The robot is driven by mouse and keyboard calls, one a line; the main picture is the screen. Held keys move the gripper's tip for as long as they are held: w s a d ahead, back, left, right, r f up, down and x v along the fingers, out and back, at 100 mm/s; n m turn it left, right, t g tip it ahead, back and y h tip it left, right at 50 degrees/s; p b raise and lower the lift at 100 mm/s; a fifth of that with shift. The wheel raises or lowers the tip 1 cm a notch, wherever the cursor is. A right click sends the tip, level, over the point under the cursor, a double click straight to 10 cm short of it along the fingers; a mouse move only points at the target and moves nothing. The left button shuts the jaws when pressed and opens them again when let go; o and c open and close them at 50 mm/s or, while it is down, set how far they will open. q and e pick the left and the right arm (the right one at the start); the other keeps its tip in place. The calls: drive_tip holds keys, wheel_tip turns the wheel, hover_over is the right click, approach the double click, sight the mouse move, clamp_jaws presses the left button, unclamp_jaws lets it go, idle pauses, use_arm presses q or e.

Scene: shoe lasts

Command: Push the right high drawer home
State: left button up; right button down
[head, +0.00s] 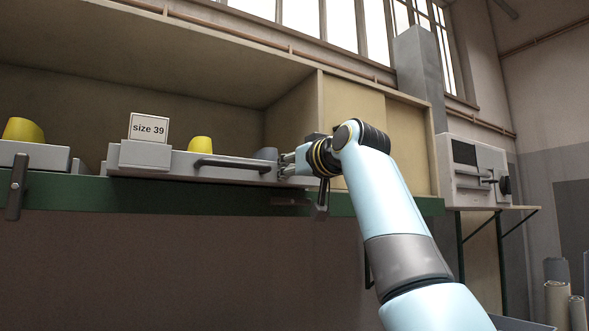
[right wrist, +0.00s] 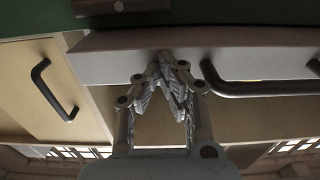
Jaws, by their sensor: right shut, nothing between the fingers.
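A grey drawer (head: 150,158) with a dark bar handle (head: 232,162) stands out from the shelf above the green edge in the head view. It carries a "size 39" card (head: 148,128), a yellow last (head: 200,144) and a grey rounded thing (head: 266,153). My right gripper (head: 284,165) is shut and empty at the right end of the drawer front. In the right wrist view the closed fingertips (right wrist: 167,60) are at the grey front (right wrist: 130,56), beside its handle (right wrist: 262,90). I cannot tell whether they touch it. My left gripper is out of view.
Another grey drawer (head: 40,156) with a yellow last (head: 23,130) is at the far left, with a dark upright piece (head: 16,187) in front. A green beam (head: 80,195) runs below. A grey machine (head: 475,170) stands on a shelf at right. A tan panel with a dark handle (right wrist: 50,90) shows in the wrist view.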

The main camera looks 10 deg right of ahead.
drive_tip(key=shift+w+a, duration=0.1)
drive_tip(key=shift+w, duration=0.1)
drive_tip(key=shift+x, duration=2.3)
drive_tip(key=shift+x, duration=0.8)
drive_tip(key=shift+s+f, duration=0.15)
drive_tip(key=b+v, duration=0.2)
drive_tip(key=v, duration=1.2)
